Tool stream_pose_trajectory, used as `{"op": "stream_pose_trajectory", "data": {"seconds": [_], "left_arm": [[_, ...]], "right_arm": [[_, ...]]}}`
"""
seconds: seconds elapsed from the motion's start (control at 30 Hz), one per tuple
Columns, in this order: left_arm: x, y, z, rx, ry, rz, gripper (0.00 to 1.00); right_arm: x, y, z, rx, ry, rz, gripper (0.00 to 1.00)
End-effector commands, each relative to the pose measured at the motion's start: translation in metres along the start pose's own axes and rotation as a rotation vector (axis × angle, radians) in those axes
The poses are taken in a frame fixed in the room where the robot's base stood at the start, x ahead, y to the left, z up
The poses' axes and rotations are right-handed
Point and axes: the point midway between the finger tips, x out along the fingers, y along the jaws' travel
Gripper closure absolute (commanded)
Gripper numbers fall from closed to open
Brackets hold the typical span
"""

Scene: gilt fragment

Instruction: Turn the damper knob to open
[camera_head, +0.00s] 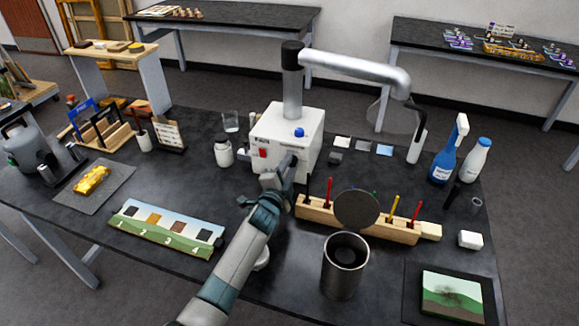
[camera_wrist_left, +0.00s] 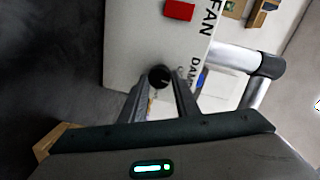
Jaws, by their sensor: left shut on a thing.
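The white fume extractor box (camera_head: 270,135) stands on the bench in the head view. Its face (camera_wrist_left: 135,45) shows in the left wrist view with "FAN" and a partly covered "DAM…" label. The black round damper knob (camera_wrist_left: 160,75) sits on this face between the fingertips of my left gripper (camera_wrist_left: 160,88). In the head view my left gripper (camera_head: 291,161) is at the front of the box and hides the knob. It is shut on the knob. The knob's pointer direction is too small to tell. My right gripper is not in view.
A red switch (camera_head: 263,153) and a blue knob (camera_head: 299,132) are on the box. A white jar (camera_head: 223,152) stands to its left. A wooden tool rack (camera_head: 400,233) and a metal can (camera_head: 345,275) are right of my arm. A picture strip (camera_head: 165,229) lies left.

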Motion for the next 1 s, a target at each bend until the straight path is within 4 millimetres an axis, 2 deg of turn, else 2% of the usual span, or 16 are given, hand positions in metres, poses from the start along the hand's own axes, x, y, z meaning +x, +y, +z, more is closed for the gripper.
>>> {"op": "stream_pose_trajectory", "data": {"seconds": [0.3, 0.73, 0.77, 0.8, 0.83, 1.0], "left_arm": [[-0.0003, 0.0009, 0.0013, -0.111, 0.008, 0.007, 0.94], [-0.0003, 0.0013, 0.0014, -0.123, 0.009, 0.008, 0.94], [-0.0003, 0.0013, 0.0014, -0.123, 0.009, 0.008, 0.67], [-0.0003, 0.0013, 0.0014, -0.123, 0.009, 0.008, 0.57], [-0.0002, 0.0012, 0.0013, -0.123, 0.009, 0.008, 0.53], [-0.0001, 0.0005, 0.0009, -0.122, 0.009, 0.007, 0.53]], "right_arm": [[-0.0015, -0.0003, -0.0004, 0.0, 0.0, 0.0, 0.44], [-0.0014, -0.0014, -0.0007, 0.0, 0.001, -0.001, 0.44], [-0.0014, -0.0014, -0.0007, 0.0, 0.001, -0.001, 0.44], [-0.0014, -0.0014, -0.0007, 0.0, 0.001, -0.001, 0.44], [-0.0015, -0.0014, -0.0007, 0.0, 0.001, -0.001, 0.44], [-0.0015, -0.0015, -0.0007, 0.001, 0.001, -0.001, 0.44]]}}
